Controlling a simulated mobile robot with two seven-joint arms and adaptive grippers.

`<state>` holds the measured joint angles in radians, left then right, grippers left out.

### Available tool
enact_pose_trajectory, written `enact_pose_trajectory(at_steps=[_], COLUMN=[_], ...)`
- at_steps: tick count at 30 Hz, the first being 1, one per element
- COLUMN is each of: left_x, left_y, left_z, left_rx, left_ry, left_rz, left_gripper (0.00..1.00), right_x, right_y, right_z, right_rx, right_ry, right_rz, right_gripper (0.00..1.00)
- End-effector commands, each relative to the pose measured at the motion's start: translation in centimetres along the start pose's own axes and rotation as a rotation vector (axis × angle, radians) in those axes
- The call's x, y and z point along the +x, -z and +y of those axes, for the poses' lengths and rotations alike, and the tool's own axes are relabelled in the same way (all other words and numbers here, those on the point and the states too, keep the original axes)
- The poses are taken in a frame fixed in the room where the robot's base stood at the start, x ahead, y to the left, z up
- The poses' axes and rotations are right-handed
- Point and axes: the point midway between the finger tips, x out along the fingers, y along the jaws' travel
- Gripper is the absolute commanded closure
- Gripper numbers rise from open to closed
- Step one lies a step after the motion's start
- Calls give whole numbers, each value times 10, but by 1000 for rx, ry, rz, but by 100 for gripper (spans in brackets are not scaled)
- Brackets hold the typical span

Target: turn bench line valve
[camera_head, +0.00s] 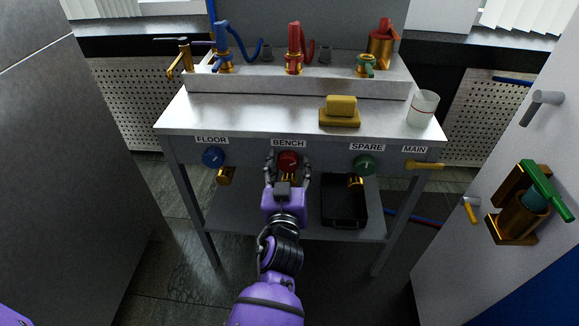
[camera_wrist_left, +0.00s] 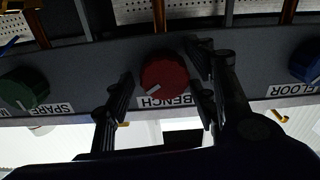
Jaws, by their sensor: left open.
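The bench line valve is a red round knob (camera_head: 288,162) below the BENCH label on the front panel of the metal bench. In the left wrist view the red knob (camera_wrist_left: 164,76) shows a pale pointer mark, with the BENCH label beside it upside down. My left gripper (camera_head: 289,172) is open in front of the knob, with its fingers on either side of it. In the left wrist view the fingers (camera_wrist_left: 160,95) stand apart, and whether they touch the knob cannot be told. My right gripper is in neither view.
A blue FLOOR knob (camera_head: 213,157) is to the left, and a green SPARE knob (camera_head: 364,165) and brass MAIN lever (camera_head: 424,165) to the right. A yellow block (camera_head: 341,106) and white cup (camera_head: 423,109) stand on the bench top (camera_head: 240,116). A black tray (camera_head: 345,213) is on the lower shelf.

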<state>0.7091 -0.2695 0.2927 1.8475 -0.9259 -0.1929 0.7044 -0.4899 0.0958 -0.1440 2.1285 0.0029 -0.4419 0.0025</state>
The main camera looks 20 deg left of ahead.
Motion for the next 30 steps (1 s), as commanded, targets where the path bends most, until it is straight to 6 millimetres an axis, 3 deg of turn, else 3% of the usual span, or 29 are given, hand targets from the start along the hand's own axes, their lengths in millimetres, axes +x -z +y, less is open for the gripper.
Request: enact_pose_trajectory(at_steps=[6, 15, 30], left_x=[0, 0, 0], left_y=[0, 0, 0], left_z=[0, 1, 2], left_rx=[1, 1, 83], left_ry=[0, -1, -4], left_rz=[0, 0, 2], left_gripper=[51, 89, 90], right_x=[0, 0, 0], right_y=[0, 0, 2], right_z=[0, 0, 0], right_rx=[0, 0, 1], right_ry=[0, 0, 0], right_rz=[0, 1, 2], right_gripper=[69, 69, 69])
